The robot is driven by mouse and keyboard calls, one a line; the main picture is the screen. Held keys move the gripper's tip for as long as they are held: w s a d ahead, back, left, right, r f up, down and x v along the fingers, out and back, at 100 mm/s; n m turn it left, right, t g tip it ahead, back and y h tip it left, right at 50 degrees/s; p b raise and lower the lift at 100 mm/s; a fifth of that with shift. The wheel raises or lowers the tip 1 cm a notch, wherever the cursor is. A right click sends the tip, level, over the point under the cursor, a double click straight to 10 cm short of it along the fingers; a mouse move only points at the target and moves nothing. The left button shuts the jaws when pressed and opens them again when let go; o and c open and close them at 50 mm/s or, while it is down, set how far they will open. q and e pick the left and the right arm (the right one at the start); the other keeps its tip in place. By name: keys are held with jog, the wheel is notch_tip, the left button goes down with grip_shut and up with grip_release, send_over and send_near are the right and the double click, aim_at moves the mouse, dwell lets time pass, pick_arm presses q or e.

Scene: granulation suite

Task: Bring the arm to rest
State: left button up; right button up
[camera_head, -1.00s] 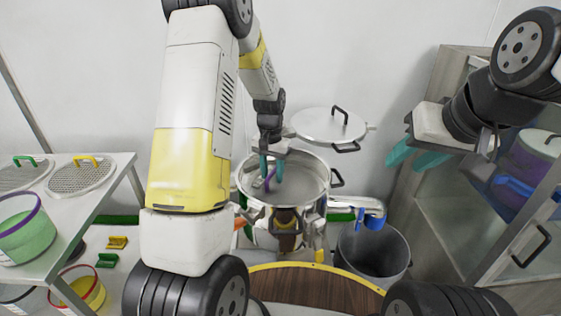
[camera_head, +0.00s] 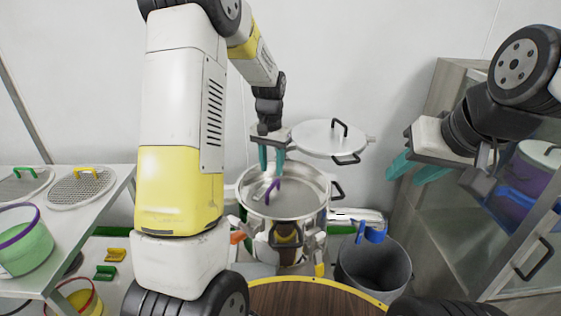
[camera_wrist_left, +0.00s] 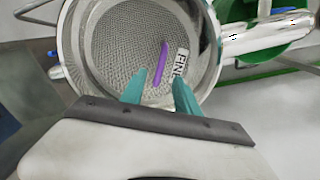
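My left gripper (camera_head: 271,160) is open and empty, with its teal fingers above the far left part of the steel pot (camera_head: 290,225). In the left wrist view, the left gripper (camera_wrist_left: 160,92) has a clear gap between its fingers. A mesh sieve (camera_wrist_left: 115,40) with a purple handle (camera_wrist_left: 161,60) and a label (camera_wrist_left: 181,62) sits in the pot; the purple handle (camera_head: 272,190) also shows in the head view. My right gripper (camera_head: 413,172) is open and empty at the right, in front of the cabinet.
A steel lid (camera_head: 325,138) is behind the pot. A grey bin (camera_head: 375,265) stands to its right. A glass cabinet (camera_head: 445,215) fills the right side.

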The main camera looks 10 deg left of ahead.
pick_arm(q)
jog(key=s+r+n+t+h, duration=0.1)
jog(key=s+r+t, duration=0.2)
jog(key=s+r, duration=0.6)
jog(key=s+d+r+n+t+h, duration=0.1)
jog(key=s+r+t, duration=0.2)
jog(key=s+r, duration=0.6)
jog(key=s, duration=0.7)
jog(key=shift+r, duration=0.15)
jog(key=shift+d, duration=0.1)
